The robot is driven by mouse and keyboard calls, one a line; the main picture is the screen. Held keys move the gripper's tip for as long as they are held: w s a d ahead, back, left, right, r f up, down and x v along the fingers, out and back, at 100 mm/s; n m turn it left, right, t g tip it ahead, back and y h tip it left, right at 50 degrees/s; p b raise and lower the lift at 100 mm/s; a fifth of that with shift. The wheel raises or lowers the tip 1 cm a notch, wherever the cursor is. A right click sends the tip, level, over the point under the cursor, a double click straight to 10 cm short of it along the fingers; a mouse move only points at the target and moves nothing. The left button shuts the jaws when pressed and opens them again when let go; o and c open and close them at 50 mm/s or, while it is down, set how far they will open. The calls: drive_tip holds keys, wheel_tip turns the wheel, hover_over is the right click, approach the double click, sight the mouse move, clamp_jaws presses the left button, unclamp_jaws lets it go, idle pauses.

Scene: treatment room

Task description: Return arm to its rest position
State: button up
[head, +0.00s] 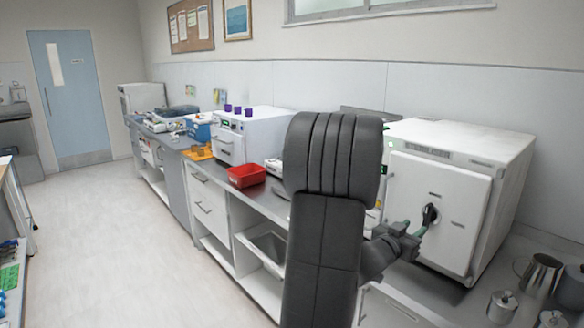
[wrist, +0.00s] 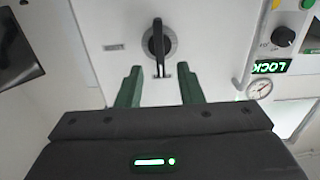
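My gripper (head: 416,231) reaches out from my dark arm (head: 330,210) in front of a white box-shaped machine (head: 460,190) on the counter. In the wrist view, my gripper (wrist: 158,88) has its two green fingers apart, with nothing between their tips. A black knob handle (wrist: 158,45) on a round dial sits just beyond the fingertips and stands upright. The knob (head: 430,214) also shows on the machine's front door in the head view, close to the fingers. Whether a finger touches it cannot be told. A green LOCK sign (wrist: 270,66) is lit beside the door.
The counter runs left with a red bin (head: 246,176), another white machine (head: 262,135) and a blue box (head: 198,128). Metal canisters (head: 502,306) and a jug (head: 540,272) stand right of my gripper. The floor (head: 130,240) on the left is clear.

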sight(424, 219)
drive_tip(key=v, duration=0.7)
drive_tip(key=p+x, duration=0.2)
drive_tip(key=x, duration=1.2)
drive_tip(key=shift+w+d, duration=0.1)
drive_tip(key=shift+d, duration=0.1)
drive_tip(key=shift+f+m+b, duration=0.15)
drive_tip(key=shift+m+b, duration=0.25)
drive_tip(key=shift+a+m+b, duration=0.1)
drive_tip(key=shift+m+b, duration=0.25)
drive_tip(key=shift+m, duration=0.55)
drive_tip(key=shift+m+b, duration=0.3)
drive_tip(key=shift+m, duration=0.5)
drive_tip(key=m+b, duration=0.1)
drive_tip(key=m, duration=0.2)
drive_tip(key=shift+m, duration=1.6)
drive_tip(key=shift+a, duration=0.1)
